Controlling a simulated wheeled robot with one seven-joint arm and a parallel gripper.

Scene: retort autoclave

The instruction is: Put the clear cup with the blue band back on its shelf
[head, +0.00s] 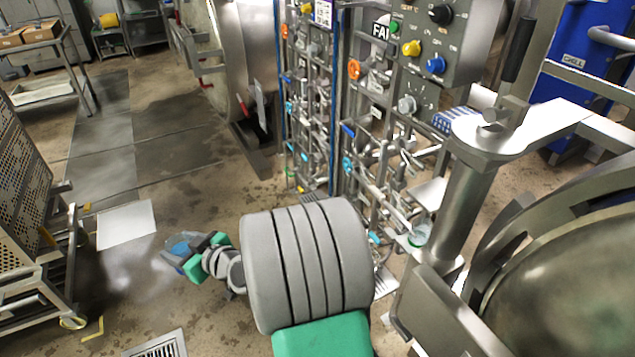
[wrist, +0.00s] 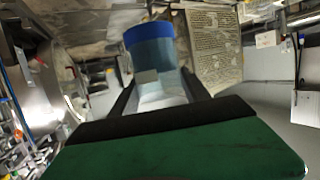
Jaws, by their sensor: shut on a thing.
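The clear cup with the blue band (wrist: 150,55) is between the two dark fingers of my gripper (wrist: 160,88) in the wrist view. The blue band runs around the cup's end farthest from the gripper, and a pale label patch shows on its side. In the head view my gripper (head: 178,258) is at the lower left, out over the floor, shut on the cup (head: 181,243). The cup looks small and partly hidden by the fingers there. I cannot tell for certain which shelf is the cup's own.
A clear greenish cup (head: 420,234) stands on a small ledge by the steel post. The valve and pipe panel (head: 360,130) and control box (head: 430,45) are ahead. A perforated cart (head: 30,190) stands at left. A round steel vessel (head: 570,280) fills the lower right. Floor at left-centre is open.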

